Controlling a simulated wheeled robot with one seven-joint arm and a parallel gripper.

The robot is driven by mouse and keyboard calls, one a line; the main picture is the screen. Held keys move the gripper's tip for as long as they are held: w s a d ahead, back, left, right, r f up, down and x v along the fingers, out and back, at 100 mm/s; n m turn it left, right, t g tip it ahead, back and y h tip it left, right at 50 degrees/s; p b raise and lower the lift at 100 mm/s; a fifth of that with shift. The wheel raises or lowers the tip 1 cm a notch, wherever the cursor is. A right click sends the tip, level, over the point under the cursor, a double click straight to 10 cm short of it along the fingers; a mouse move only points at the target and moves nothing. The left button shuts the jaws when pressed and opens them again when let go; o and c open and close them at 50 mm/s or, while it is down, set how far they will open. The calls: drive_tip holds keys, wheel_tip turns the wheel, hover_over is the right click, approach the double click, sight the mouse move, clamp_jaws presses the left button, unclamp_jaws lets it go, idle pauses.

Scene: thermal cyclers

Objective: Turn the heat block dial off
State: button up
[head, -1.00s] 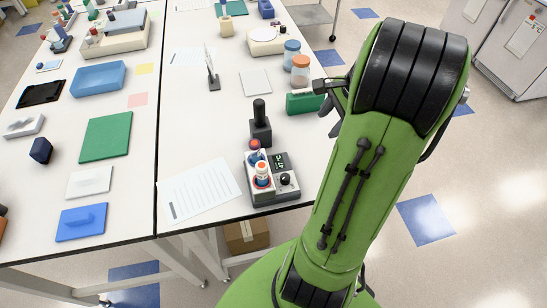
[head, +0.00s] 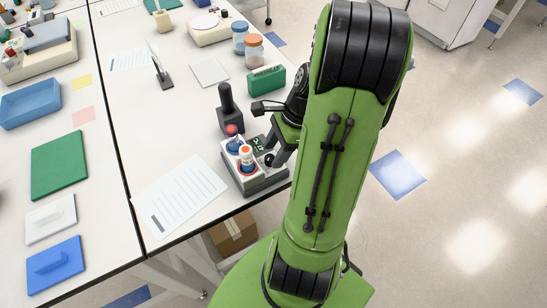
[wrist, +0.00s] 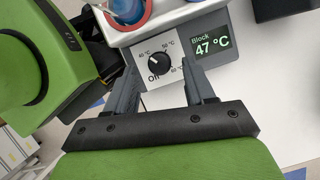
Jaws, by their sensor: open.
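The heat block (head: 262,184) sits at the table's front edge, with orange-capped tubes in it. In the wrist view its black dial (wrist: 159,63) sits on a white face marked Off, 40, 50 and 60 °C. The white pointer is toward the upper left, between the 40 and 50 marks. The block's display (wrist: 211,43) reads 47 °C. My gripper (wrist: 160,76) is open, with one finger on each side of the dial. I see no clear contact with the knob. In the head view my gripper (head: 276,152) is over the block's right side and partly hides the dial.
A dark upright device (head: 230,112) stands just behind the block. A green box (head: 266,81) and two lidded jars (head: 254,54) are farther back. A printed sheet (head: 180,195) lies to the left. The floor to the right is open.

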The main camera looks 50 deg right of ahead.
drive_tip(key=shift+x, duration=0.9)
drive_tip(key=shift+r, duration=0.1)
drive_tip(key=shift+c, duration=0.3)
clamp_jaws()
drive_tip(key=shift+r+n, duration=0.1)
drive_tip(key=shift+n, duration=0.2)
